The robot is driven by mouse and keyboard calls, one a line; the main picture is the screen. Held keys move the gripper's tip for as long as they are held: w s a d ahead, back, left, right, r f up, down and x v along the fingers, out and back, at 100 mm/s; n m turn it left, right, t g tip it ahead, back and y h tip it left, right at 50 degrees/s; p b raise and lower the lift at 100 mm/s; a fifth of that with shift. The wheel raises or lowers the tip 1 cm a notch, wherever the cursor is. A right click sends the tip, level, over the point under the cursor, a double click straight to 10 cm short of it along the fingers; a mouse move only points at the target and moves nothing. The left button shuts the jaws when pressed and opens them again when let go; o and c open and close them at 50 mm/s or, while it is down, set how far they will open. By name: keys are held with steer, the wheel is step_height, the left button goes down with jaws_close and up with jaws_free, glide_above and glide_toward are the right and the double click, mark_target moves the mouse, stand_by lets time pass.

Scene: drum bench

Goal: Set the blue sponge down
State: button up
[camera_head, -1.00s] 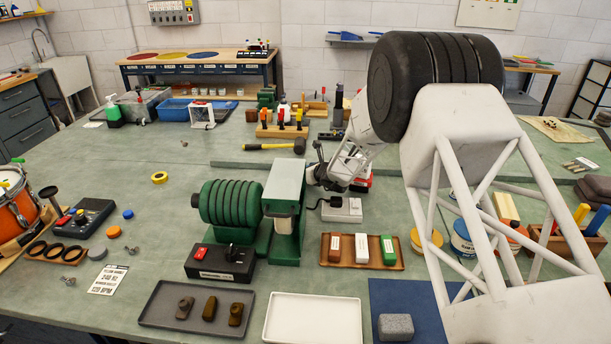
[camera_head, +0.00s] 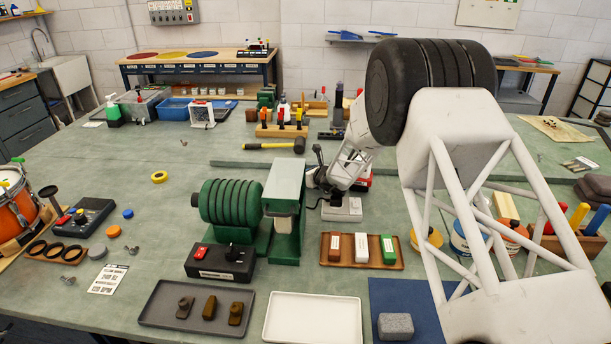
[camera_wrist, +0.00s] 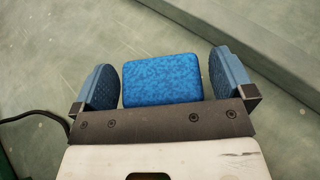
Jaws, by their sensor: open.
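The blue sponge (camera_wrist: 162,80) is a rounded, mottled blue block in the wrist view. It lies between the two blue-padded fingers of my gripper (camera_wrist: 164,68), which is open. A narrow gap shows on each side, so neither pad is seen pressing on it. The green bench top (camera_wrist: 160,25) shows beyond it; I cannot tell from this angle whether the sponge rests flat on it. In the head view my gripper (camera_head: 314,178) is small and partly hidden behind the green machine, and the sponge cannot be made out there.
The green machine (camera_head: 285,205) stands close left of my gripper. A light grey box (camera_head: 342,210) with a black cable is just in front. A wooden tray (camera_head: 328,261) of three blocks lies nearer. A raised bench strip (camera_wrist: 275,60) runs beyond the right finger.

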steer(key=shift+r, duration=0.2)
steer(key=shift+s+d+r, duration=0.3)
steer(key=shift+s+d, duration=0.1)
steer(key=shift+d, duration=0.1)
steer(key=shift+v, duration=5.35)
steer(key=s+d+r+n+g+h, duration=0.1)
steer(key=s+d+r+n+g, duration=0.15)
steer(key=s+r+n, duration=0.8)
steer(key=s+d+r+n+g, duration=0.3)
steer(key=s+r, duration=0.5)
steer(key=s, duration=0.7)
steer(key=s+d+n+h, duration=0.3)
steer(key=s+d+n, duration=0.1)
steer(key=s, duration=0.6)
steer(key=s+d+r+n+g+h, duration=0.1)
steer(key=s+d+n+h, duration=0.2)
steer(key=s, duration=0.7)
steer(key=s+d+r+n+h, duration=0.1)
steer(key=s+d+n+h, duration=0.1)
steer(key=s+d+n, duration=0.4)
steer(key=s+d, duration=0.1)
steer(key=s, duration=0.3)
steer(key=shift+s+d+r+h, duration=0.2)
steer(key=shift+s+r+h, duration=0.05)
steer(key=shift+s+h, duration=0.15)
